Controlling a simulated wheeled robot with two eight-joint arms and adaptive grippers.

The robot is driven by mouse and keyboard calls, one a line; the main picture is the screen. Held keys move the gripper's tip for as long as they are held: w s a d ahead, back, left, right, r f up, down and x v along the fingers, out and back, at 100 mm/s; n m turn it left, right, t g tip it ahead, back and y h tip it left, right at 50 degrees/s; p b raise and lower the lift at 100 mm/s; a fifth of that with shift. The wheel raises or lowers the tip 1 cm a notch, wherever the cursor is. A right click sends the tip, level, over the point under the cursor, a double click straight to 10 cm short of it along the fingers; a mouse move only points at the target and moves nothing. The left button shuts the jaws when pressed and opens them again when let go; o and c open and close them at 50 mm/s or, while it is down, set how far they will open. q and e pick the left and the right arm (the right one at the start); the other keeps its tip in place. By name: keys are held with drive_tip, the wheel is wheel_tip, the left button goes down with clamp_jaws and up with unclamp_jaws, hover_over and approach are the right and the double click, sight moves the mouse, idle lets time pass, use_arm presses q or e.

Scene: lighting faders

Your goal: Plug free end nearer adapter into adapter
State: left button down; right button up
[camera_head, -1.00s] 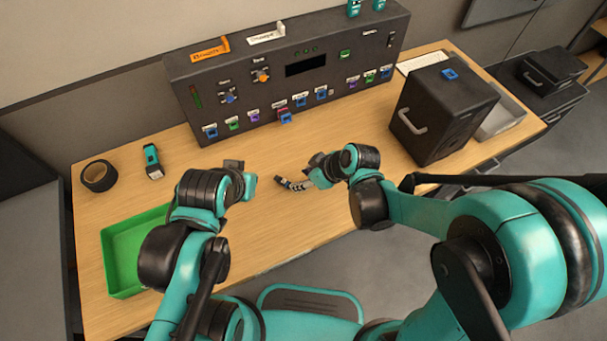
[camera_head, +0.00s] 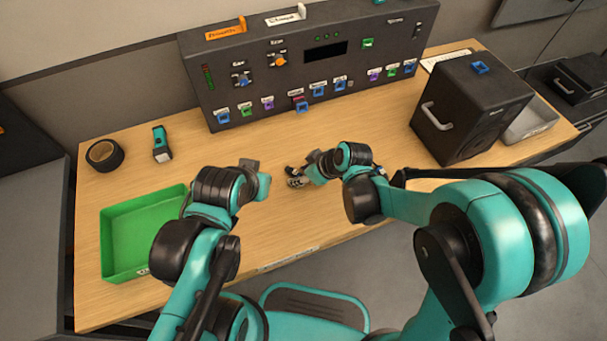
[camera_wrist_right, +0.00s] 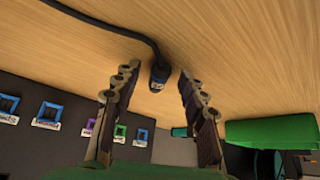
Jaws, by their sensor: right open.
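A black plug end (camera_wrist_right: 158,75) with a pale mark on its tip lies on the wooden table in the right wrist view. Its black cable (camera_wrist_right: 100,22) runs off to the upper left. My right gripper (camera_head: 297,178) is low over the middle of the table. In the right wrist view, the fingers of this gripper (camera_wrist_right: 152,92) are spread apart, with the plug showing between them and not gripped. My left gripper (camera_head: 257,178) is over the table to the left; its jaws are too unclear to read. I cannot make out the adapter or the other cable end.
A dark console (camera_head: 235,75) with knobs and coloured faders stands at the back. A black speaker box (camera_head: 470,110) is at the right, beside a grey tray (camera_head: 530,120). A green tray (camera_head: 145,228), black tape roll (camera_head: 104,154) and teal flashlight (camera_head: 161,143) are at the left.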

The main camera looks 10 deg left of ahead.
clamp_jaws()
drive_tip(key=shift+r+p, duration=2)
drive_tip(key=shift+r, duration=0.6)
drive_tip(key=shift+w, duration=0.1)
